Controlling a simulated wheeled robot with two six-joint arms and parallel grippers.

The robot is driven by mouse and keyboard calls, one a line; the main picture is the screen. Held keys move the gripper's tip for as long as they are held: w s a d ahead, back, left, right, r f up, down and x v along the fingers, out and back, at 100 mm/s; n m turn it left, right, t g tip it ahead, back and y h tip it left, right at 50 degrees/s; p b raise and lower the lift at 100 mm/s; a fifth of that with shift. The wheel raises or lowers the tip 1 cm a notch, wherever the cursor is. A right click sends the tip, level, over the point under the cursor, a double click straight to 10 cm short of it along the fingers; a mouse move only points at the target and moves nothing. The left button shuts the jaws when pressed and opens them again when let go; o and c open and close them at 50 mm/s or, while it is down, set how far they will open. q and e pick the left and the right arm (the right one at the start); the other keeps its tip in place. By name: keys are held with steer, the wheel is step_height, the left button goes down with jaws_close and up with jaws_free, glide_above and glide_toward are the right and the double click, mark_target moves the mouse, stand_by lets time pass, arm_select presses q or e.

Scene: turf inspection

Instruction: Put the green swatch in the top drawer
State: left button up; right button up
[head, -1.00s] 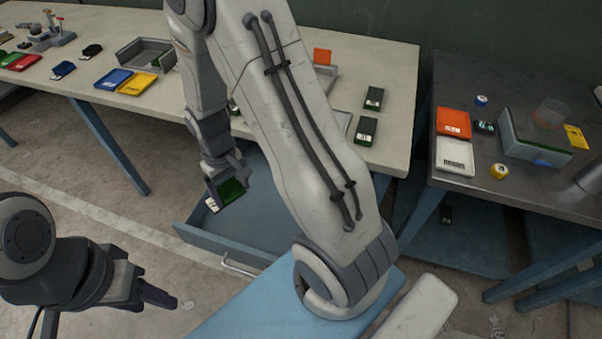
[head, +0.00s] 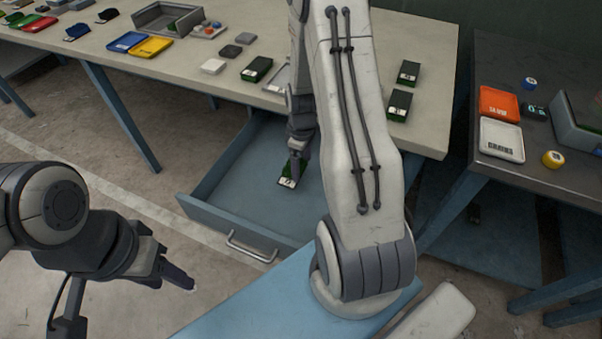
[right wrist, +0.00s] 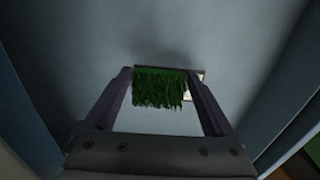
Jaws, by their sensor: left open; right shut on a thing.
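The green swatch (head: 291,172) is a small piece of green turf with a white label at its near end. My right gripper (head: 298,150) is shut on it, over the inside of the open blue top drawer (head: 225,212). In the right wrist view the swatch (right wrist: 160,88) sits between the two fingers, with the drawer floor (right wrist: 100,50) behind it. I cannot tell whether the swatch touches the floor. My left gripper (head: 178,275) is open and empty, left of the drawer front. My right arm hides the drawer's right part.
The table above the drawer holds dark green-edged blocks (head: 257,69), a grey tray (head: 165,19), and blue (head: 126,41) and yellow (head: 152,46) trays. A metal table at right holds orange (head: 499,104) and white (head: 502,140) trays. The drawer's left half is empty.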

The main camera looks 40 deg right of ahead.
mark_target(302, 167)
steer(key=shift+f, duration=2.05)
steer(key=shift+f, duration=0.1)
steer(key=o, duration=1)
steer(key=shift+b, duration=0.3)
